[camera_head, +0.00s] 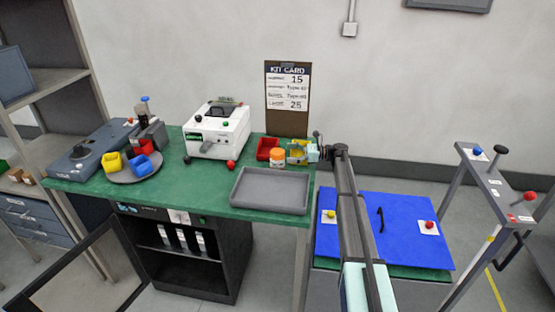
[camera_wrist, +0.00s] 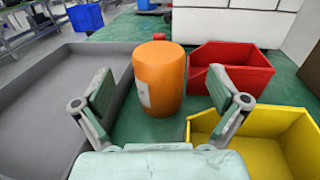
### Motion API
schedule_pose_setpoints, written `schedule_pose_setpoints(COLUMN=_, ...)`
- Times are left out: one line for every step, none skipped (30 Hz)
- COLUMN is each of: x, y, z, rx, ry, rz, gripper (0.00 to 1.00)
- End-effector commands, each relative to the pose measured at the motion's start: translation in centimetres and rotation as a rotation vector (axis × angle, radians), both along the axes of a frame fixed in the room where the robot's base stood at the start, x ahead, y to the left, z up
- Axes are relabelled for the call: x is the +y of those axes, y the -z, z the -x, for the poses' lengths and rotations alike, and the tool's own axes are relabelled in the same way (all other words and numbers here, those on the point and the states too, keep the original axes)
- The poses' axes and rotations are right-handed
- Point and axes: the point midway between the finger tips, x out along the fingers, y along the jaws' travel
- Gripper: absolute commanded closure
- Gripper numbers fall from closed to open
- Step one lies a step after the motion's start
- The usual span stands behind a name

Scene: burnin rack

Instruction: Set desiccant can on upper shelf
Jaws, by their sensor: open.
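The orange can (camera_wrist: 160,78), which I take for the desiccant can, stands upright on the green bench, with a pale label on its side. It also shows in the head view (camera_head: 276,156), just left of my gripper (camera_head: 299,152). In the wrist view my gripper (camera_wrist: 161,92) is open, with one finger on each side of the can's outline and the can ahead of them, not clasped. Below the bench, a dark cabinet (camera_head: 232,262) has its door (camera_head: 80,275) swung open. Its shelf (camera_head: 185,252) bears several white-labelled items above a lower, dark space.
A grey tray (camera_wrist: 50,95) lies left of the can. A red bin (camera_wrist: 235,68) and a yellow bin (camera_wrist: 290,135) crowd its right. A white machine (camera_head: 218,128) and a turntable with coloured cups (camera_head: 130,175) stand further left. Open shelving (camera_head: 55,80) stands far left.

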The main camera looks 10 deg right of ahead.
Motion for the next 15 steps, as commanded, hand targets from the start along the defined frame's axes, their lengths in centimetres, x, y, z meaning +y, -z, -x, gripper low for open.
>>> schedule_pose_setpoints(x=0.2, y=0.0, z=0.0, rx=0.000, ry=0.000, rz=0.000, gripper=0.03)
schedule_pose_setpoints(x=0.3, y=0.0, z=0.0, rx=0.000, ry=0.000, rz=0.000, gripper=0.03)
schedule_pose_setpoints(x=0.5, y=-0.1, z=0.0, rx=0.000, ry=-0.001, rz=0.000, gripper=0.03)
schedule_pose_setpoints(x=0.7, y=-0.1, z=-0.1, rx=0.000, ry=-0.001, rz=0.000, gripper=0.03)
schedule_pose_setpoints(x=0.9, y=-0.1, z=-0.1, rx=0.000, ry=-0.002, rz=0.000, gripper=0.03)
schedule_pose_setpoints(x=1.3, y=-0.2, z=-0.1, rx=0.000, ry=-0.002, rz=0.000, gripper=0.03)
schedule_pose_setpoints(x=1.7, y=-0.2, z=-0.2, rx=0.000, ry=-0.002, rz=0.000, gripper=0.03)
schedule_pose_setpoints(x=2.1, y=-0.2, z=-0.2, rx=0.000, ry=-0.002, rz=0.000, gripper=0.03)
schedule_pose_setpoints(x=2.6, y=-0.2, z=-0.3, rx=0.000, ry=-0.001, rz=0.000, gripper=0.03)
schedule_pose_setpoints(x=3.0, y=-0.2, z=-0.3, rx=0.001, ry=-0.001, rz=0.000, gripper=0.03)
schedule_pose_setpoints(x=3.5, y=-0.2, z=-0.4, rx=0.001, ry=-0.002, rz=0.000, gripper=0.03)
schedule_pose_setpoints(x=4.0, y=-0.1, z=-0.5, rx=0.001, ry=-0.002, rz=0.000, gripper=0.03)
schedule_pose_setpoints(x=4.4, y=0.0, z=-0.6, rx=0.001, ry=-0.002, rz=0.000, gripper=0.03)
schedule_pose_setpoints(x=4.7, y=0.0, z=-0.6, rx=0.001, ry=-0.002, rz=0.000, gripper=0.03)
schedule_pose_setpoints(x=5.0, y=0.0, z=-0.7, rx=0.000, ry=-0.001, rz=0.000, gripper=0.03)
